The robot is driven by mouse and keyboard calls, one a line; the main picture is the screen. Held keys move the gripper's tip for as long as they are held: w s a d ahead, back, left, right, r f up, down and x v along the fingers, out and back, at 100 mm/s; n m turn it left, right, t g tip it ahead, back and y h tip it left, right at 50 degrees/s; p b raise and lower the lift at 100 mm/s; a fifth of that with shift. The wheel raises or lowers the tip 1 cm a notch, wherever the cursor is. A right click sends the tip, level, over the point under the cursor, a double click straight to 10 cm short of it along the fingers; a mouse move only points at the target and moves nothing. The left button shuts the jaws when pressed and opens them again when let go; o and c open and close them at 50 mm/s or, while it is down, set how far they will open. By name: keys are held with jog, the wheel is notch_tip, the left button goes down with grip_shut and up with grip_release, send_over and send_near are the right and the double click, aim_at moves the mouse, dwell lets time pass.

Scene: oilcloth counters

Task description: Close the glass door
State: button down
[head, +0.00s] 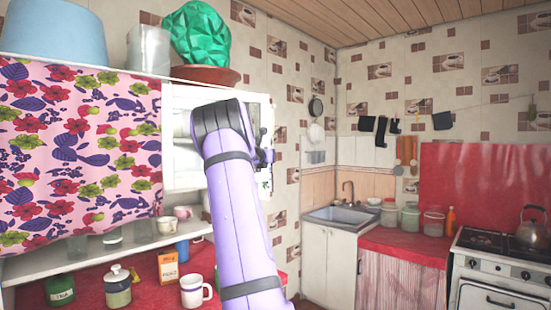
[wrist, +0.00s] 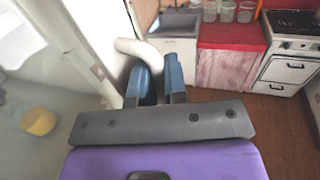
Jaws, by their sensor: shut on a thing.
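The glass door has a white frame (head: 258,99) and shows in the head view beside the flowered curtain, largely covered by my arm. In the wrist view its white frame (wrist: 88,28) runs down the left, with a pale pane beside it. A curved white handle (wrist: 138,47) stands out from the frame. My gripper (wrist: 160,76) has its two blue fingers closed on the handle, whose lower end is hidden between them. In the head view my gripper is mostly hidden behind my purple arm. How far the door stands open I cannot tell.
A yellow cup (wrist: 40,121) shows on the left in the wrist view. A flowered curtain (head: 80,150) hangs left of the door. Mugs and jars stand on the red counter (head: 135,285) below. The sink (head: 345,215) and stove (head: 490,250) are farther right, with clear brown floor (wrist: 205,96) before them.

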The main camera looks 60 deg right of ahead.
jog(key=w+d+n+t, duration=0.3)
jog(key=w+d+t, duration=0.2)
jog(key=w, duration=0.5)
jog(key=shift+r+y, duration=0.15)
jog(key=shift+y, duration=0.15)
jog(key=c, duration=1.2)
grip_release()
jog(key=shift+w+d, duration=0.1)
jog(key=shift+w, duration=0.05)
jog(key=v, duration=1)
jog(key=shift+s+a, duration=0.3)
